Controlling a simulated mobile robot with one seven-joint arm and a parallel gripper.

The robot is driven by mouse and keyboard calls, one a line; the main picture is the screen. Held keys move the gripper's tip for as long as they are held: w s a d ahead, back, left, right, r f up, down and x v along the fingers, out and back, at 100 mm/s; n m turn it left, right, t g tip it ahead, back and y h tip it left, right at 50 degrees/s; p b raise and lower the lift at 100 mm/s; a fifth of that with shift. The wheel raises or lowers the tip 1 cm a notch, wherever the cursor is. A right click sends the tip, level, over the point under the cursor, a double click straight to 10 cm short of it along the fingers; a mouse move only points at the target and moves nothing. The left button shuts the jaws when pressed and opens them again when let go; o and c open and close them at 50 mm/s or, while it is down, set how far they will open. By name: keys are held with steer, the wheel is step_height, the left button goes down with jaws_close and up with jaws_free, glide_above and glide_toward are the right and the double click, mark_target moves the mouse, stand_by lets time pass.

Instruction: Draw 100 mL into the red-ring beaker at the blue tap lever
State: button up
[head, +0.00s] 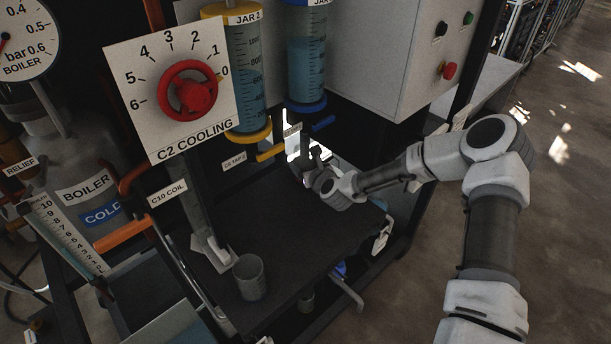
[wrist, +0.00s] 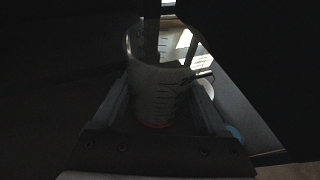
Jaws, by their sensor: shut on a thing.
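In the wrist view, a clear graduated beaker (wrist: 160,92) with a red ring at its base stands between the fingers of my gripper (wrist: 161,108). The gripper is shut on it. The beaker looks upright; its contents are too dark to tell. In the head view, my gripper (head: 312,166) is at the back of the dark bench, below the blue tap lever (head: 323,123). The held beaker is largely hidden there. The blue lever is under the right-hand jar (head: 306,60), which holds blue liquid and has a blue base.
A yellow tap lever (head: 271,152) is just left, under the yellow-ringed jar (head: 247,75). Another beaker (head: 250,277) stands at the bench's front left. A red cooling knob (head: 190,92) and a grey box (head: 415,55) flank the jars. The middle of the bench (head: 265,220) is clear.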

steer(key=shift+f+b, duration=0.45)
steer(key=shift+f, duration=1.45)
steer(key=shift+f, duration=0.1)
steer(key=shift+f+b, duration=0.15)
steer(key=shift+b, duration=0.15)
steer(key=o, duration=1.3)
steer(key=shift+c, duration=0.2)
steer(key=shift+r+p, duration=0.3)
steer(key=shift+p, duration=0.05)
steer(key=p+v, duration=0.2)
steer(key=v, duration=1)
steer(key=shift+d, duration=0.1)
